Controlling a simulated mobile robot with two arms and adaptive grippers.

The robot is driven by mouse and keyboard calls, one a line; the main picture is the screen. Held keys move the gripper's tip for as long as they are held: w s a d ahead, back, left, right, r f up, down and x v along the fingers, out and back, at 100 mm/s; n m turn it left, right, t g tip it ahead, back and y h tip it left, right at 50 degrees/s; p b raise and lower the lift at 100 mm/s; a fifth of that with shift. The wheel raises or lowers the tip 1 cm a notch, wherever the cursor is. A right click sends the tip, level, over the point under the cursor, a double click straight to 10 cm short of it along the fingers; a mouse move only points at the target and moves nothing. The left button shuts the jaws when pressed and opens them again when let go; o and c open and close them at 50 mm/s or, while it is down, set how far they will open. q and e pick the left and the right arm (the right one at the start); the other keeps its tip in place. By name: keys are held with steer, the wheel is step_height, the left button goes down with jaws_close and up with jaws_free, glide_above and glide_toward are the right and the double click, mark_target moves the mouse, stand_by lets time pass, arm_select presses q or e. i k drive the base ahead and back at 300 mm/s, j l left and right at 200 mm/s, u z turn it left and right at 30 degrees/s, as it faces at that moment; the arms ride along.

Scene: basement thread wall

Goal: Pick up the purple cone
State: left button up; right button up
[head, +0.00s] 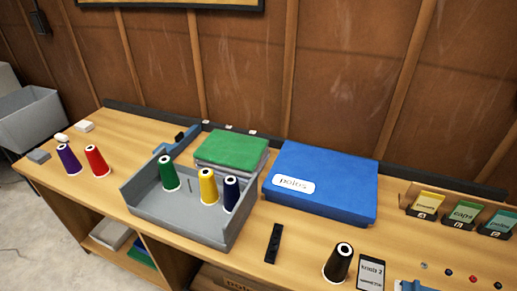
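The purple cone (69,159) is a thread cone with a white top. It stands upright on the left part of the wooden workbench (125,150) in the head view. A red cone (97,161) stands upright close to its right, and the two look slightly apart. Neither of my grippers shows in the head view. The purple cone is not hidden by anything.
A grey tray (190,224) holds a green cone (168,173), a yellow cone (208,187) and a dark blue cone (230,193). A blue box (320,180) and a black cone (338,262) are further right. Small blocks (84,126) lie behind the purple cone. A grey bin (32,118) is at left.

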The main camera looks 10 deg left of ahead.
mark_target(73, 167)
steer(key=u, duration=1.8)
